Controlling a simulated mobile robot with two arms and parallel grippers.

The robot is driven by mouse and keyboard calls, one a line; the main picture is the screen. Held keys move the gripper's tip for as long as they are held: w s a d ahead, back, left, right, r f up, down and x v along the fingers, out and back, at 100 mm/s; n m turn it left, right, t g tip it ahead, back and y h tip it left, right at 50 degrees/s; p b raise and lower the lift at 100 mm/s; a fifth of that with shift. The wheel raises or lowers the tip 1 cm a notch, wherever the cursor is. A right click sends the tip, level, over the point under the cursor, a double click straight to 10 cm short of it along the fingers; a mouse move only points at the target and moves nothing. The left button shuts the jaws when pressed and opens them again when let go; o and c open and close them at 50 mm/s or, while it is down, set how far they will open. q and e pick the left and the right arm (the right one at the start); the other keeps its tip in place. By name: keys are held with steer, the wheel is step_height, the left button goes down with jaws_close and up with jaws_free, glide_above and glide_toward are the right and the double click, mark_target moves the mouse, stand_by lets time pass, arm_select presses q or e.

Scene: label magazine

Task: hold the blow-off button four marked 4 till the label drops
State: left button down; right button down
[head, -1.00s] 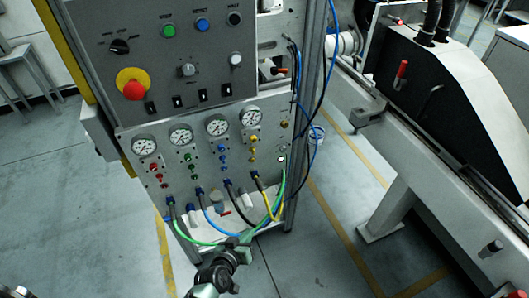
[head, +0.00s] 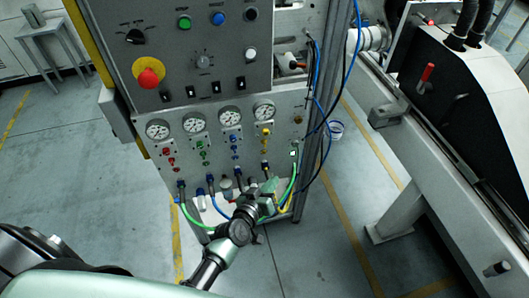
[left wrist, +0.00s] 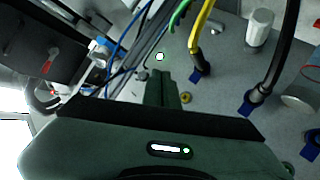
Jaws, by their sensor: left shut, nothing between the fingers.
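The pneumatic panel (head: 217,135) stands ahead with gauges above columns of red, green, blue and yellow knobs. The fourth column has yellow knobs (head: 265,137). I cannot read the mark 4 on any button, so which is button four cannot be told. My left gripper (head: 267,187) is shut and empty in front of the lower right of the panel. Its fingers (left wrist: 164,82) point close to the lit square; contact cannot be told. My right gripper is not in view.
Green, blue and yellow hoses (head: 285,200) loop below the panel near my left gripper. A red emergency stop (head: 148,78) is on the upper panel. A conveyor frame (head: 425,165) stands at the right.

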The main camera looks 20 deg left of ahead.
mark_target(264, 152)
arm_select(q)
steer(key=shift+w+a+b, duration=0.4)
steer(key=shift+w+a, duration=0.4)
steer(key=shift+w, duration=0.4)
steer(key=shift+w+a+b, duration=0.4)
steer(key=shift+w+a, duration=0.4)
steer(key=shift+w, duration=0.35)
steer(key=shift+w+a+b, duration=0.4)
steer(key=shift+w+a, duration=0.4)
steer(key=shift+w, duration=0.4)
steer(key=shift+w+a, duration=0.1)
steer(key=shift+w+a, duration=0.15)
steer(key=shift+w, duration=0.1)
steer(key=shift+w+a+b, duration=0.25)
steer(key=shift+w+b, duration=0.05)
steer(key=shift+w, duration=0.05)
stand_by(1.3)
steer(key=shift+s, duration=0.1)
steer(key=shift+s+d+p, duration=0.35)
steer(key=shift+s+d, duration=0.1)
steer(key=shift+s, duration=0.2)
steer(key=shift+d, duration=0.1)
